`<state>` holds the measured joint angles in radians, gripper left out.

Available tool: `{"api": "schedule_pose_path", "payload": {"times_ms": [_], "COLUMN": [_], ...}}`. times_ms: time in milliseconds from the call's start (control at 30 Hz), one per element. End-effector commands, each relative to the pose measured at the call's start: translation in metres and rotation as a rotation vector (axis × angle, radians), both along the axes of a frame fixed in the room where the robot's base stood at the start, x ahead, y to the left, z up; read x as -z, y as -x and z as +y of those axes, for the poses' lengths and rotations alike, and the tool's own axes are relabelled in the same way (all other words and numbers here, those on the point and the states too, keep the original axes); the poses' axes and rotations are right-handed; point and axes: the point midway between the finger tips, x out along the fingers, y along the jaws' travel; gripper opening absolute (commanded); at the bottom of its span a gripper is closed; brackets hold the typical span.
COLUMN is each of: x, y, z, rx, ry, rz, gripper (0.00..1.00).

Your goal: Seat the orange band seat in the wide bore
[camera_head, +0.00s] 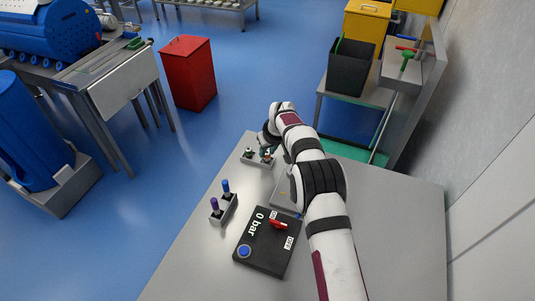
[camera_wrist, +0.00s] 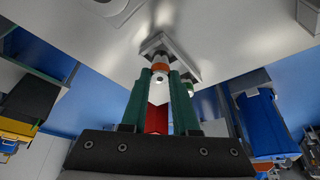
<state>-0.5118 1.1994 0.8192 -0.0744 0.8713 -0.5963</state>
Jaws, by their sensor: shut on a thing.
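The orange band seat is a pale piece with an orange band (camera_wrist: 160,68), held between the tips of my gripper (camera_wrist: 160,78) in the wrist view. The two green fingers are shut on it from both sides. It is in line with a small grey block (camera_wrist: 187,62), and I cannot tell whether it touches or enters it. In the head view my gripper (camera_head: 267,151) is at the far end of the table, over a low grey block (camera_head: 257,162). The wide bore cannot be made out; gripper and piece cover that area.
A grey holder (camera_head: 223,209) with purple and blue-topped pieces stands left on the table. A black panel (camera_head: 266,242) reading "0 bar", with a red handle and blue button, lies in front. A grey plate (camera_head: 283,192) is partly under my arm. The table's right side (camera_head: 400,220) is clear.

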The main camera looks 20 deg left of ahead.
Motion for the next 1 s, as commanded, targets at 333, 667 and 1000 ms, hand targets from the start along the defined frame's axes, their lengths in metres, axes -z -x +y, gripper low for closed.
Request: {"api": "schedule_pose_path", "payload": {"times_ms": [333, 667, 1000], "x": [-0.054, -0.095, -0.104], "y": [-0.001, -0.001, 0.015], "z": [-0.039, -0.108, -0.185], "rx": [0.004, 0.003, -0.457], "ry": [0.001, 0.001, -0.004], "rz": [-0.001, 0.0, 0.003], "gripper": [0.0, 0.0, 0.0]}}
